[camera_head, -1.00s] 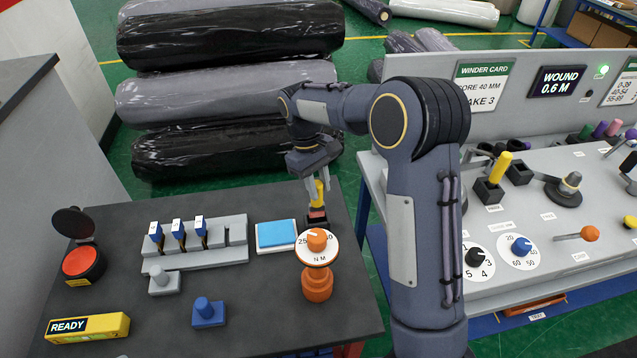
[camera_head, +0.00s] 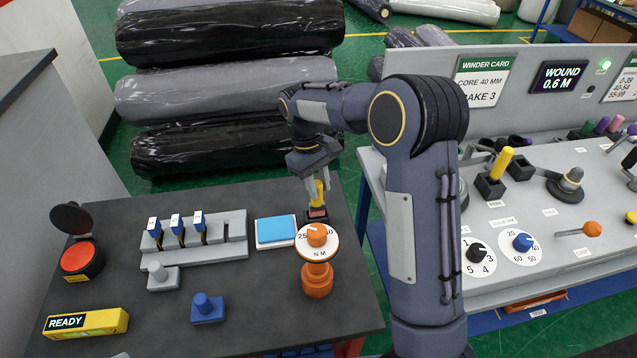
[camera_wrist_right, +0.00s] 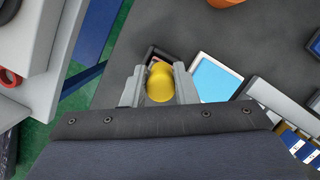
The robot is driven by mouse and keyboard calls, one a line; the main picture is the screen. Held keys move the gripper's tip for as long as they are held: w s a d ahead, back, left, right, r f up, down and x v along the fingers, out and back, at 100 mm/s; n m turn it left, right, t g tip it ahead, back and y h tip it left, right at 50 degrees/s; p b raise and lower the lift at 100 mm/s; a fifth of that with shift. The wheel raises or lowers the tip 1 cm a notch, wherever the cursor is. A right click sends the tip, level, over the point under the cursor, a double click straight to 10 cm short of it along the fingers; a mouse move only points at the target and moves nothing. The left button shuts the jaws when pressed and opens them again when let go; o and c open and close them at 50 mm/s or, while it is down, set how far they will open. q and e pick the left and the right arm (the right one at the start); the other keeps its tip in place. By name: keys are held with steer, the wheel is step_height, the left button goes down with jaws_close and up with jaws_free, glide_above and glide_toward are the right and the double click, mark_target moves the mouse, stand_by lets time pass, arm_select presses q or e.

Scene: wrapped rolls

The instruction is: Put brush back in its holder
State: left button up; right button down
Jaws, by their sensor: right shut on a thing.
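My right gripper (camera_head: 317,188) points down at the far right part of the dark table. It is shut on the yellow handle (camera_head: 319,193), which I take to be the brush's; the handle also shows between the fingers in the right wrist view (camera_wrist_right: 160,84). Just below is a small dark box-shaped holder (camera_head: 316,220) with a reddish patch. The handle stands roughly upright over or in it. The brush's lower end is hidden, so I cannot tell how deep it sits. My left gripper is not in view.
An orange torque dial (camera_head: 317,270) stands right in front of the holder. A blue pad (camera_head: 276,231) lies to its left, beside a grey rack (camera_head: 235,247) with blue-topped pieces. A grey bench (camera_head: 480,215) stands to the right. Wrapped rolls (camera_head: 230,95) lie behind.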

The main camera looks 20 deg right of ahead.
mark_target(321, 205)
steer(key=shift+f+b, duration=0.3)
steer(key=shift+f, duration=0.4)
steer(key=shift+f, duration=0.1)
steer(key=shift+f+b, duration=0.55)
steer(key=shift+f, duration=0.4)
steer(key=c, duration=1.1)
jaws_free()
steer(key=shift+r, duration=0.1)
steer(key=v, duration=0.7)
steer(key=shift+w+r+b, duration=0.1)
steer(key=shift+r+b, duration=0.05)
steer(key=shift+b, duration=0.15)
steer(key=shift+r, duration=0.15)
